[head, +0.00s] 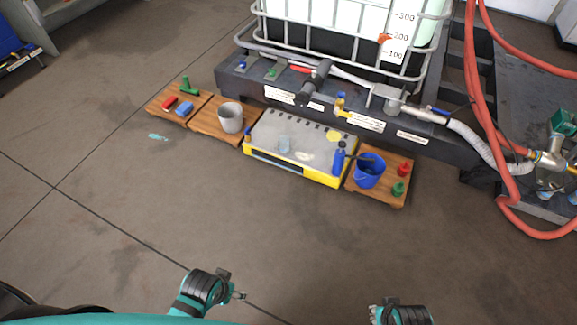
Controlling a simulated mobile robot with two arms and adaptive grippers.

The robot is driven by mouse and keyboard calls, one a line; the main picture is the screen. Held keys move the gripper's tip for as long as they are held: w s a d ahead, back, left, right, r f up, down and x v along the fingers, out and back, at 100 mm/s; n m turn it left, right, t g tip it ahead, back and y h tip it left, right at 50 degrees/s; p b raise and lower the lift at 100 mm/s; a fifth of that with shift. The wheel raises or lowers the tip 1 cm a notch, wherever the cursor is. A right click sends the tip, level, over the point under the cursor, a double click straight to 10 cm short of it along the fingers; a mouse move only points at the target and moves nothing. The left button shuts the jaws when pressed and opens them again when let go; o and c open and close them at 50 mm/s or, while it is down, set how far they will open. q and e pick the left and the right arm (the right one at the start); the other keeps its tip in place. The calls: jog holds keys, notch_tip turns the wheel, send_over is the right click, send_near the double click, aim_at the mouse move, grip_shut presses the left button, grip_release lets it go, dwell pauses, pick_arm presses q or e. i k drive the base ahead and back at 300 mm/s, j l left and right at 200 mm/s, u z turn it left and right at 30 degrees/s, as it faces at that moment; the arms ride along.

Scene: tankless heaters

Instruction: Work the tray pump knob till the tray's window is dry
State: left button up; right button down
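A low yellow tray with a grey slotted top (268,131) lies on the floor in front of the caged white tank. A dark, narrow window strip (276,164) runs along its front edge; whether it shows liquid is too small to tell. A blue upright pump knob (339,158) stands at the tray's right end. A pale wet-looking patch and a yellow patch show on the tray top. My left gripper (240,295) is low in the head view, well short of the tray. My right gripper (376,312) is at the bottom edge, partly cut off. Their finger openings are unclear.
A blue bucket (369,171) stands on a wooden board right of the tray, beside red and green pieces. A grey bucket (230,118) stands on boards at left. Red hoses (471,100) hang at right. The floor before me is mostly clear.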

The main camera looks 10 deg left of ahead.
aim_at(341, 143)
jog(key=i+l, duration=0.15)
jog(key=i, duration=0.45)
jog(key=i+l, duration=0.2)
jog(key=i, duration=0.35)
jog(key=i+l, duration=0.15)
jog(key=i, duration=0.45)
jog(key=u, duration=0.05)
